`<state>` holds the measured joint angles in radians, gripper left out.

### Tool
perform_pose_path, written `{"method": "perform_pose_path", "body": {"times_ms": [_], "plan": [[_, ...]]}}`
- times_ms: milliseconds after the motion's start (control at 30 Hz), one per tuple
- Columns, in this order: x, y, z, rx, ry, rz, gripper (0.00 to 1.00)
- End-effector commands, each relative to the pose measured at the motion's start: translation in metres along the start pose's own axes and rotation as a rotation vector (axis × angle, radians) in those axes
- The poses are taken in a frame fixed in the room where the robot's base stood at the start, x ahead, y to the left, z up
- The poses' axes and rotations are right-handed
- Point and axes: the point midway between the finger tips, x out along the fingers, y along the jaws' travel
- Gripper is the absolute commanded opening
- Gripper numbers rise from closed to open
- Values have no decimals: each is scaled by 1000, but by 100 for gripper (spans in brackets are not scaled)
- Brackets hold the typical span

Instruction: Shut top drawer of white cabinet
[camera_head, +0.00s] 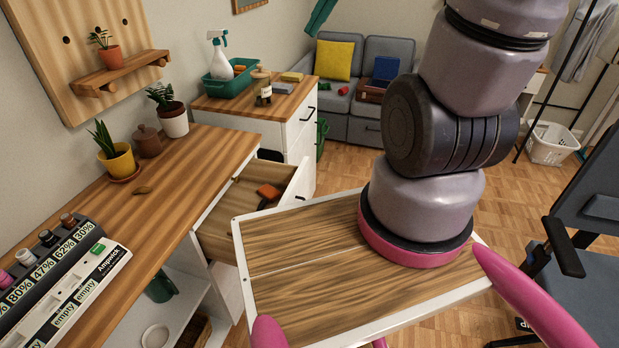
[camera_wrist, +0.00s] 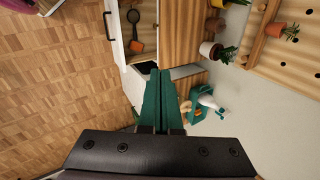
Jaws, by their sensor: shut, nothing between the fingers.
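The open top drawer (camera_head: 240,200) sticks out from the white cabinet under the near wooden desktop. Its white front (camera_head: 297,188) faces right, toward the open floor. An orange item (camera_head: 268,192) lies inside. In the wrist view the drawer's white front (camera_wrist: 117,45) and its dark handle (camera_wrist: 108,25) show at the upper left, with the orange item (camera_wrist: 137,46) and a dark round item inside. My gripper (camera_head: 321,16) shows as teal fingers at the top edge of the head view, apart from the drawer. In the wrist view its fingers (camera_wrist: 160,75) are together and empty.
A second white cabinet (camera_head: 302,112) stands behind the drawer, with a teal tray (camera_head: 228,84) and spray bottle on top. Potted plants stand on the desktop (camera_head: 165,175). A dark chair (camera_head: 595,210) stands at the right. Wooden floor lies beyond the drawer front.

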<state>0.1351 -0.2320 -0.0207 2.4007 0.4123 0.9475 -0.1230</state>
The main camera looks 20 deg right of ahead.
Motion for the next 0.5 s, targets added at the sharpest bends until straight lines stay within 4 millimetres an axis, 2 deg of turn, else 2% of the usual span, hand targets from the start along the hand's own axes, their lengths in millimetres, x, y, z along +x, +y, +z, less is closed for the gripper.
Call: {"method": "perform_pose_path", "body": {"times_ms": [33, 267, 367, 500], "plan": [[18, 3, -13, 70, -41, -4, 0], [88, 21, -66, 376, -168, -57, 0], [122, 37, -88, 515, -207, -80, 0], [170, 67, -118, 716, -246, -111, 0]]}}
